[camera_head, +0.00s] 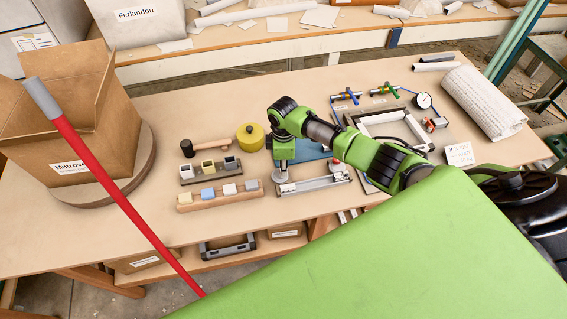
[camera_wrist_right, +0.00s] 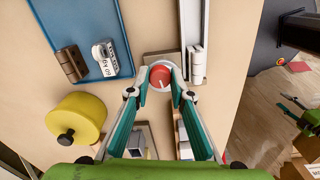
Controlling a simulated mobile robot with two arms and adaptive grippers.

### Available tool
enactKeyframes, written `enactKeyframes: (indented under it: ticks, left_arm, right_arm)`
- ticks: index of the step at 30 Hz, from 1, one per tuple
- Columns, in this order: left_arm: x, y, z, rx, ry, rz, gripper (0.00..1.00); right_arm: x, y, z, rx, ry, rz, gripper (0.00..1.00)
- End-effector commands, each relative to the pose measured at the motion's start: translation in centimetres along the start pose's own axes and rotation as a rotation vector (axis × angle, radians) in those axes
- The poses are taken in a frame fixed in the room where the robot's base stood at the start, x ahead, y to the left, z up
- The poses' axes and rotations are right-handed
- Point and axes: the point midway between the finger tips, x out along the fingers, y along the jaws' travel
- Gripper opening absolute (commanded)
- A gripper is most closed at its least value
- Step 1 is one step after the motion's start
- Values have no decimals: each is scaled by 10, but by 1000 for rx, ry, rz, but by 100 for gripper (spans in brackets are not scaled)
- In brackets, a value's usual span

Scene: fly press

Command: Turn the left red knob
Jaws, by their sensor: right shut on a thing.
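The red knob (camera_wrist_right: 160,75) is round, with a pale line on its face. It sits on a white round base at the end of a metal-framed fixture (camera_wrist_right: 197,60). My right gripper (camera_wrist_right: 162,86) is shut on this knob, with one finger at each side. In the head view my right gripper (camera_head: 281,172) points down at the left end of the fixture (camera_head: 316,184), and it hides the knob there.
A blue tray (camera_wrist_right: 85,35), a yellow round tin (camera_wrist_right: 78,118) and a mallet (camera_head: 205,147) lie near the gripper. Block holders (camera_head: 220,200) stand to the left. A cardboard box (camera_head: 85,120) and a red pole (camera_head: 120,200) are further left. The front table strip is clear.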

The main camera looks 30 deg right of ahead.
Motion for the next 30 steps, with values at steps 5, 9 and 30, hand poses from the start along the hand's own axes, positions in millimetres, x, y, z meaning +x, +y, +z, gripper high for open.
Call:
enactKeyframes:
  ticks: [5, 9, 30]
  left_arm:
    - [-9, 0, -1, 0, 0, 0, 40]
    - [-11, 0, -1, 0, 0, 0, 40]
    - [-13, 0, -1, -1, 0, 0, 40]
  right_arm:
    - [-2, 0, 0, 102, 0, 0, 0]
    - [-1, 0, 0, 155, 0, 1, 0]
    - [0, 1, 0, 202, 1, 2, 33]
